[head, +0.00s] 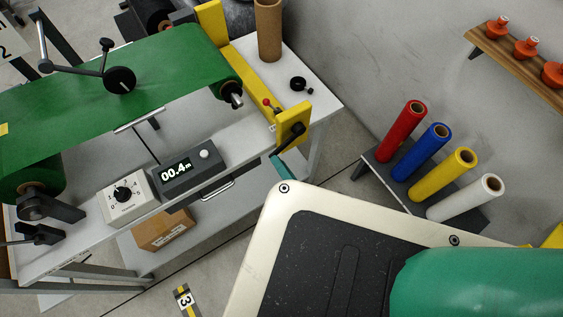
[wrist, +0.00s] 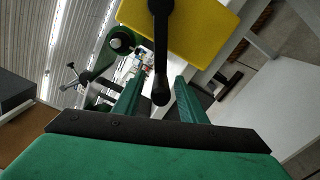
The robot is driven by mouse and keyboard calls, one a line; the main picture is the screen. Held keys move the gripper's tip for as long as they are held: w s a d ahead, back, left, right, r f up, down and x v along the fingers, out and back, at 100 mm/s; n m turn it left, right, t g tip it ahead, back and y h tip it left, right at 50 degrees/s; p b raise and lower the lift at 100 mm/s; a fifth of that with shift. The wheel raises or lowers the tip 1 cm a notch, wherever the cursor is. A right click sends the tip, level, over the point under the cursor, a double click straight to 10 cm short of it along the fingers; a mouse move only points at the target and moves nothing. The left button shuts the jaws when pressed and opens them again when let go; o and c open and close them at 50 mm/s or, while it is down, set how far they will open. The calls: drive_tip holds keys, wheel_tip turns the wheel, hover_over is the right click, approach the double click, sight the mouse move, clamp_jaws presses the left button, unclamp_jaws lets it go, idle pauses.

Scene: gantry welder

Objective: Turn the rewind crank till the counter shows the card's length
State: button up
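The rewind crank (head: 290,134) is black and sits on the yellow end bracket (head: 294,117) of the machine. In the wrist view, the crank (wrist: 161,50) hangs down across the yellow plate, its knob end between my gripper's fingers. My gripper (wrist: 158,102) is open, with a gap between each teal finger and the knob. In the head view, a teal part of my gripper (head: 283,165) shows just below the crank. The counter (head: 176,172) reads 00.4 m. No card with a readable length shows.
Green sheet (head: 125,90) runs over the machine's rollers. A dial box (head: 126,195) stands left of the counter. A cardboard box (head: 164,230) sits on the lower shelf. Coloured rolls stand in a rack (head: 385,185) at right. A cardboard tube (head: 269,30) stands behind the bracket.

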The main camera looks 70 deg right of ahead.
drive_tip(key=v, duration=1)
drive_tip(key=shift+s+a, duration=0.2)
drive_tip(key=shift+s, duration=0.1)
